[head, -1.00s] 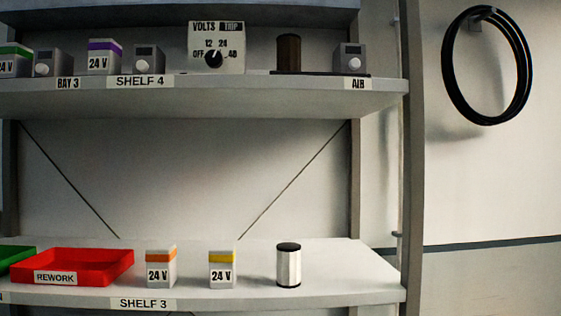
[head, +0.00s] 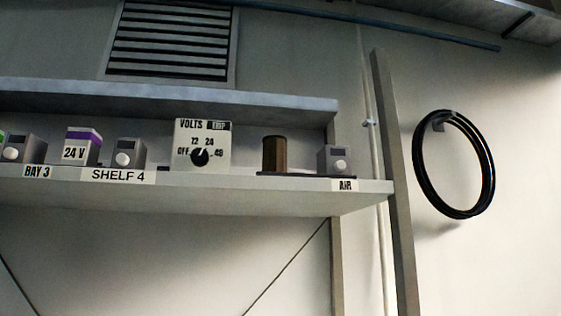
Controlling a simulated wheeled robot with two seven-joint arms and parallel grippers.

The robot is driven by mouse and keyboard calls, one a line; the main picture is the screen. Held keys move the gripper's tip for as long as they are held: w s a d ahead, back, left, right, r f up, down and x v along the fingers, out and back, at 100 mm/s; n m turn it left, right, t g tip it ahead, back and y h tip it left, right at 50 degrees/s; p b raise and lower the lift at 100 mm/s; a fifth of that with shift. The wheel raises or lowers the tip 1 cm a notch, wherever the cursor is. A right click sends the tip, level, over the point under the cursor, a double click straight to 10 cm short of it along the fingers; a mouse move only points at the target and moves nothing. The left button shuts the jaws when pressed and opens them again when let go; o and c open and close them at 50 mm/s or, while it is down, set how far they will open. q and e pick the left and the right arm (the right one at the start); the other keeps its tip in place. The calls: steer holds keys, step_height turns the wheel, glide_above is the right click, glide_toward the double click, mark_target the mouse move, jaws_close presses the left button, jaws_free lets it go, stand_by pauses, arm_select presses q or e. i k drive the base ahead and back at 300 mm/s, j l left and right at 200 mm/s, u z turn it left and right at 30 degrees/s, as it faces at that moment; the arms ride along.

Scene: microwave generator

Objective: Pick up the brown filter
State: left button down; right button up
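The brown filter (head: 275,155) is a dark brown upright cylinder on the upper shelf, labelled SHELF 4 (head: 118,176), in the head view. It stands on a thin dark base (head: 292,175) toward the right end, between the VOLTS panel and a grey box with a round knob. Neither of my grippers is in view.
The VOLTS panel (head: 203,145) with a black dial stands left of the filter. A grey knobbed box (head: 334,160) stands close on its right, above the AIR label. A higher shelf (head: 170,101) runs above. A grey post (head: 396,190) and a black hose coil (head: 455,165) are to the right.

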mark_target(275, 159)
steer(key=i+j+z, duration=0.25)
steer(key=j, duration=0.15)
steer(key=j+z, duration=0.2)
steer(key=j, duration=0.25)
steer(key=j+z, duration=0.25)
steer(key=j, duration=0.2)
